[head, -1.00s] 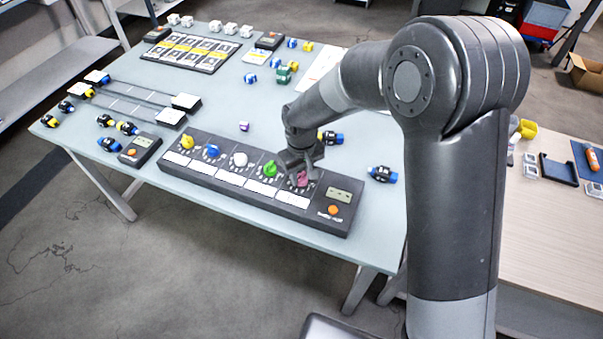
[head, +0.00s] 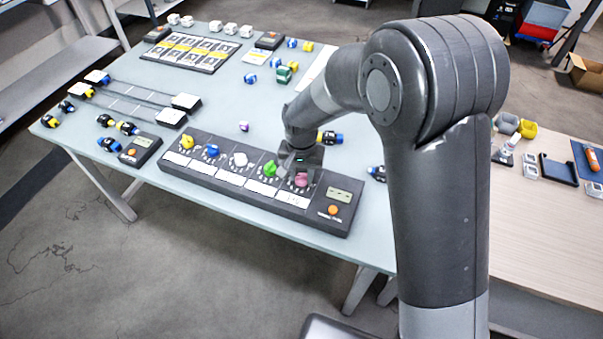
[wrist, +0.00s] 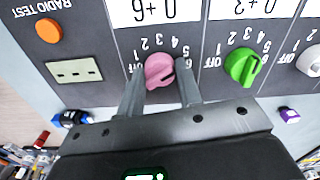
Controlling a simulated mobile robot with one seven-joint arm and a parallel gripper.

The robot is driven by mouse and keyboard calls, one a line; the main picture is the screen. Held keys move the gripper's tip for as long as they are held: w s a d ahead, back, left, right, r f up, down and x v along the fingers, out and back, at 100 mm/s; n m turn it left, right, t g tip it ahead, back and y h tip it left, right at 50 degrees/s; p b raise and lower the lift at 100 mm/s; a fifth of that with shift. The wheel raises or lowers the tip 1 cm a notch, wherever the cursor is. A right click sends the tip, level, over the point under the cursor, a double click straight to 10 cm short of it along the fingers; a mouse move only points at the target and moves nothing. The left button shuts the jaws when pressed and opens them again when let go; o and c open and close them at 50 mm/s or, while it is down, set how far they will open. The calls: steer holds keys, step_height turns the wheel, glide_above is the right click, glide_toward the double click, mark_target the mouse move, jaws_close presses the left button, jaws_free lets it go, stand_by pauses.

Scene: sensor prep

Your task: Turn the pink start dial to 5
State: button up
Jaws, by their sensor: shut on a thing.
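The pink start dial (head: 301,180) is at the right end of the row of dials on the dark control panel (head: 342,213). It also shows in the wrist view (wrist: 159,71), with white numbers around it; its pointer is partly hidden between the fingers. My gripper (wrist: 160,88) is shut on the pink dial, one finger on each side. In the head view my gripper (head: 299,166) is over the dial from behind. The green dial (wrist: 242,66) stands beside it, apart from the fingers.
Yellow (head: 187,143), blue (head: 211,151) and white (head: 239,160) dials line the panel to the left. An orange button (wrist: 48,31) and a small display (wrist: 74,71) are beside the pink dial. Blue-and-black connectors (head: 330,137) lie behind the panel.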

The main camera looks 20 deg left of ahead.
mark_target(302, 175)
steer(key=shift+m, duration=0.3)
steer(key=o, duration=1)
steer(key=shift+r, duration=0.1)
step_height(302, 175, up, 11)
steer(key=shift+f, duration=0.2)
stand_by(0.3)
